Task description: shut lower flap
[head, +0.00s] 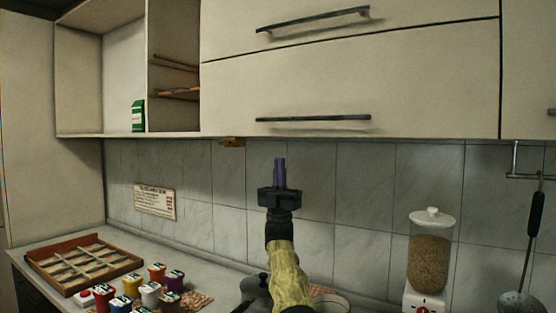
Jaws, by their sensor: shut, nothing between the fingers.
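The lower flap (400,85) is a wide cream cabinet front with a dark bar handle (313,119) near its bottom edge. It looks flat against the cabinet, with its top edge close along the upper flap (410,22) and its bottom edge level with the cabinet's underside. I see no clear gap around it. My gripper (279,160) points up in front of the tiled wall, below the flap's handle in the picture. Its purple fingers are together and empty, and they appear apart from the flap.
An open shelf left of the flap holds a green and white carton (138,116). Below on the counter are a wooden divided tray (85,262), several coloured tubs (151,292) and a grain dispenser (430,258). A ladle (536,215) hangs from a rail at right.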

